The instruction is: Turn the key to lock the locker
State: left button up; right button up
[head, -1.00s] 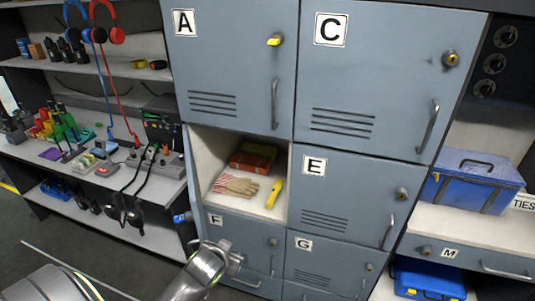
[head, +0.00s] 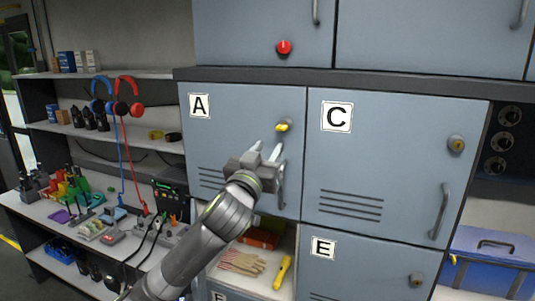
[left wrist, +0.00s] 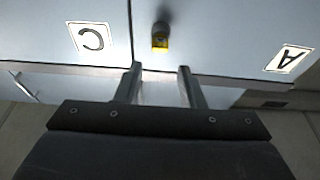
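The key (head: 282,128) is yellow and sits in the lock of locker A (head: 232,105), near the door's upper right corner. It also shows in the left wrist view (left wrist: 160,43), just beyond the fingers. My left gripper (head: 266,150) is open and empty, a little below the key and apart from it. In the left wrist view the two fingers of my left gripper (left wrist: 157,75) are spread, with the key between their lines, farther off. The door of locker A looks closed. My right gripper is not in view.
Locker C (head: 375,160) with its own lock is at the right, locker E (head: 350,265) below it. The handle of locker A (head: 281,190) is below the key, partly behind my gripper. An open cubby holds gloves (head: 240,262) and a yellow tool (head: 283,272).

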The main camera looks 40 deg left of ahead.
aim_at(283, 127)
pick_arm(q)
jog(key=shift+p+x, duration=0.3)
jog(key=shift+x, duration=4.1)
jog(key=shift+f, duration=0.1)
jog(key=shift+c, duration=0.2)
